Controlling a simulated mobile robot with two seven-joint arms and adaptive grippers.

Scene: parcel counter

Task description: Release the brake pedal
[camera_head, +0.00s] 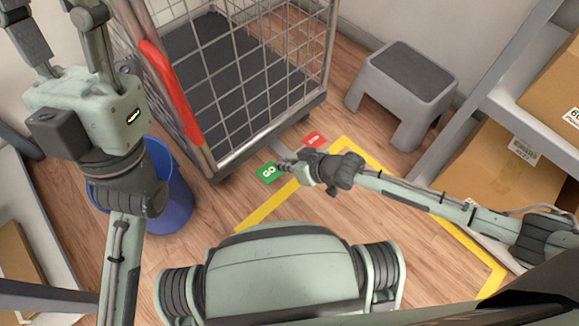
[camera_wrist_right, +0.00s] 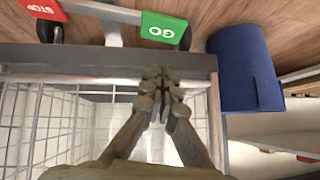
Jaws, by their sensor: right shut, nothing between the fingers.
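The roll cage's pedal pair shows in the head view: a green GO pedal (camera_head: 268,173) and a red STOP pedal (camera_head: 314,139), by the cage's lower front edge. In the right wrist view the green pedal (camera_wrist_right: 165,29) lies just beyond my fingertips, and the red pedal (camera_wrist_right: 42,10) is at the top left. My right gripper (camera_head: 286,165) is shut and empty, its tips beside the green pedal; I cannot tell whether they touch. In the wrist view its fingers (camera_wrist_right: 158,82) are together. My left gripper (camera_head: 55,28) is raised at the upper left, fingers spread, empty.
The wire roll cage (camera_head: 222,152) with a red-handled side stands behind the pedals. A blue bin (camera_head: 172,195) is at left, a grey step stool (camera_head: 405,80) at right. Shelves with cardboard boxes (camera_head: 490,160) line the right. Yellow tape (camera_head: 265,208) marks open floor.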

